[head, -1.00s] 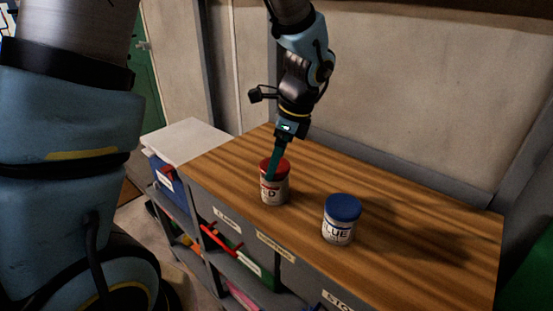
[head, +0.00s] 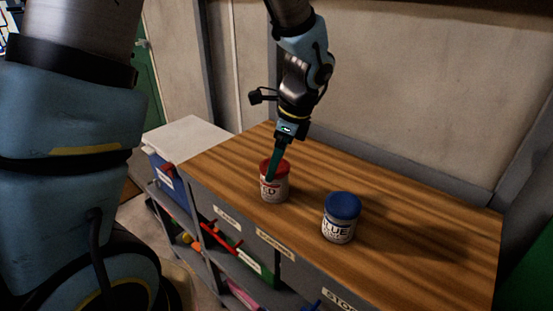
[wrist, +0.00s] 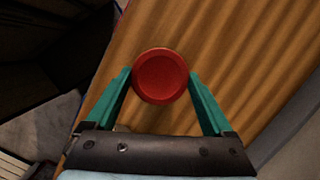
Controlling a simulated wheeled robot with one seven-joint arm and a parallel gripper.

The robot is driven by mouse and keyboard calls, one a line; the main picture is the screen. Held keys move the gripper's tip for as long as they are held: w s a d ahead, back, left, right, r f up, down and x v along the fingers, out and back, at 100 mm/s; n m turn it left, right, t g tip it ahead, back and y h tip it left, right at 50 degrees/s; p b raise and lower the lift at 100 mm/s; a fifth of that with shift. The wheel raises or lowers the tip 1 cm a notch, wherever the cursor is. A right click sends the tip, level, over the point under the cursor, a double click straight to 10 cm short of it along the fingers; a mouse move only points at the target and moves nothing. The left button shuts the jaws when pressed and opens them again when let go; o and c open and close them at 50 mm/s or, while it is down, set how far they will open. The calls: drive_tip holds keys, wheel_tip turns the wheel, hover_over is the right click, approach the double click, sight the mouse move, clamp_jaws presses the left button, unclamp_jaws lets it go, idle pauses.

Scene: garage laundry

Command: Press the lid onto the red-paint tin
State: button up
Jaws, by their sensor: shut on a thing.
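The red-paint tin (head: 276,191) stands upright on the wooden worktop, with a pale label partly hidden by a finger. The round red lid (head: 283,167) sits level on the tin's top, with no gap that I can see. My gripper (head: 271,177) reaches down from above, its green fingers on either side of the lid and their tips at about the lid's rim. In the wrist view the lid (wrist: 160,77) lies between the two fingertips, which are shut on it. The tin's body is hidden under the lid there.
A blue-lidded paint tin (head: 341,219) stands to the right, apart from the red one. The worktop (head: 420,225) is clear to the right and behind. Shelves with bins and tools lie below its front edge. A wall (head: 430,90) closes the back.

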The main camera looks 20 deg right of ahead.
drive_tip(key=o, duration=1)
drive_tip(key=shift+o, duration=0.2)
drive_tip(key=shift+r, duration=0.15)
drive_tip(key=shift+r+p, duration=3.4)
drive_tip(key=shift+c, duration=0.2)
clamp_jaws()
